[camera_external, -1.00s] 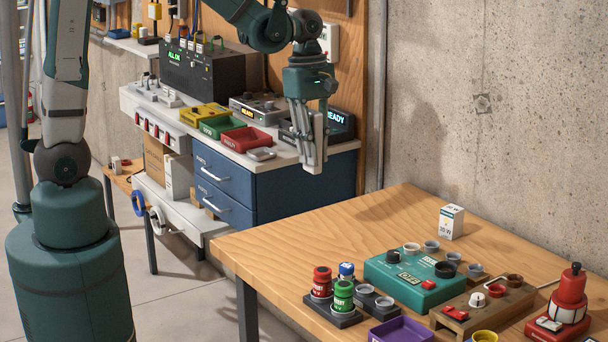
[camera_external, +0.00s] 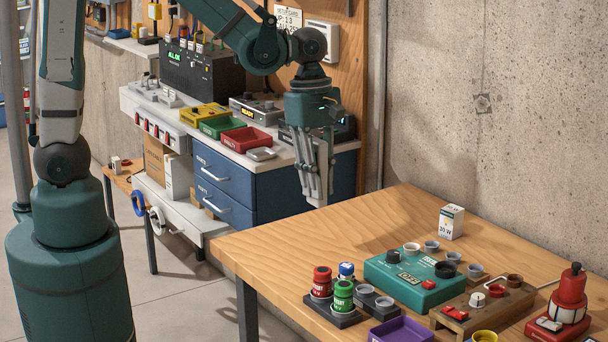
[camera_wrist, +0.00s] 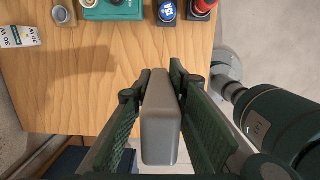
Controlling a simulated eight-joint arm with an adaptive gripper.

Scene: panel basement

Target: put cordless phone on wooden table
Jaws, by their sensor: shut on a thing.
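My gripper (camera_external: 317,190) is shut on a grey, rounded block-like thing, which I take to be the cordless phone (camera_wrist: 161,125). In the wrist view the phone stands out between the two green ribbed finger pads. In the external view the fingers mostly hide it. The wooden table (camera_external: 290,245) fills the lower right of the external view. It also shows beneath the phone in the wrist view (camera_wrist: 90,100). My gripper hangs above the table's back left edge region, pointing down. The phone appears apart from the tabletop; the exact height is hard to tell.
On the table are a teal box (camera_external: 400,282), red and green canisters (camera_external: 343,296), a purple tray (camera_external: 400,331), a small white carton (camera_external: 451,221) and a red device (camera_external: 568,298). The table's left and back parts are bare. A blue drawer unit (camera_external: 230,185) stands behind.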

